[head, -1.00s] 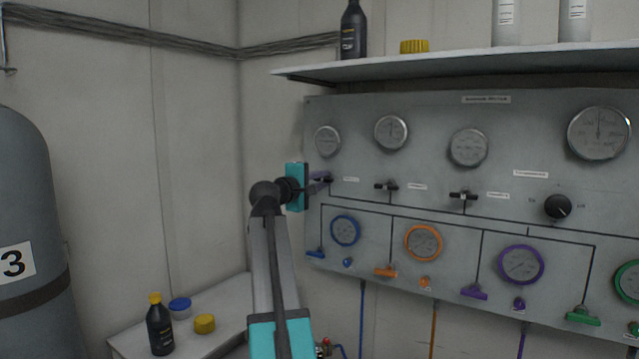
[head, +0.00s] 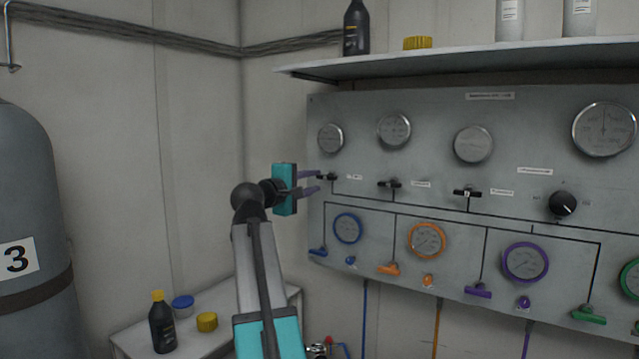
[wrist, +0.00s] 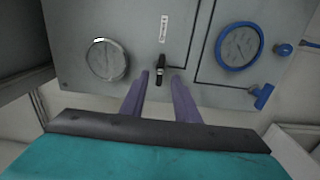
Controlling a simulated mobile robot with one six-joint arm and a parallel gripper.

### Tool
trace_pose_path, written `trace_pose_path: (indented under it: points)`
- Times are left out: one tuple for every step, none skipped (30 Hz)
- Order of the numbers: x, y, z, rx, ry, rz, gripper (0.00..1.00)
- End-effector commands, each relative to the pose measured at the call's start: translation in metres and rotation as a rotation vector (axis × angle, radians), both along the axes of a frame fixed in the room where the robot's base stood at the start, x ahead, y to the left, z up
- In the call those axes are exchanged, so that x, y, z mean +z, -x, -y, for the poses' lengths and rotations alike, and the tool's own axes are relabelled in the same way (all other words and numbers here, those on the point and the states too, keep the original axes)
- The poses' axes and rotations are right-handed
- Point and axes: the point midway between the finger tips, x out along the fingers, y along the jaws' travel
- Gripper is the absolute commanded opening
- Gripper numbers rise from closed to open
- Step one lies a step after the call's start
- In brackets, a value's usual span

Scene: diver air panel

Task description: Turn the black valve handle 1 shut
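The black valve handle 1 (head: 327,177) is at the left end of the black handle row on the grey panel (head: 400,165). It lies roughly level in the head view. In the wrist view the same handle (wrist: 160,70) shows upright in the picture, between my fingertips. My gripper (head: 318,182) is open at the panel's left side, its purple fingers pointing at the handle. The wrist view shows my gripper (wrist: 160,76) with a gap on both sides of the handle. I cannot tell how far the tips reach along it.
Two similar black handles (head: 389,184) (head: 467,193) and a black knob (head: 562,204) are to the right. Gauges (head: 331,138) sit above; a blue handle (head: 318,251) is below. A shelf (head: 460,66) overhangs the panel. Room left of my gripper is free.

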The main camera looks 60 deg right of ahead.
Motion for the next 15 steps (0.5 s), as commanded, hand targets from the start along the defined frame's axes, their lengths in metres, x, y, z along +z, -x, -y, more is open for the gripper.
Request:
trace_pose_path:
  points:
    - [-0.002,0.001,-0.01,0.002,0.001,0.001,0.28]
    - [-0.002,0.0,-0.015,0.003,0.001,0.001,0.28]
    - [-0.002,0.0,-0.022,0.003,0.0,0.001,0.28]
    - [-0.002,0.0,-0.026,0.002,0.001,0.001,0.28]
    - [-0.002,0.0,-0.031,0.002,0.001,0.001,0.28]
    - [-0.001,0.0,-0.037,0.002,0.002,0.001,0.28]
    - [-0.001,0.0,-0.042,0.002,0.002,0.001,0.28]
    - [-0.001,0.0,-0.047,0.002,0.002,0.001,0.28]
    - [-0.001,0.0,-0.052,0.002,0.002,0.001,0.28]
    - [-0.001,0.0,-0.055,0.002,0.002,0.001,0.28]
    - [-0.001,0.0,-0.059,0.002,0.002,0.001,0.28]
    - [-0.001,-0.001,-0.063,0.002,0.002,0.001,0.28]
    - [-0.001,-0.001,-0.065,0.002,0.001,0.001,0.28]
    - [-0.001,0.0,-0.067,0.001,0.001,0.001,0.28]
    - [0.0,0.0,-0.07,0.001,0.001,0.0,0.28]
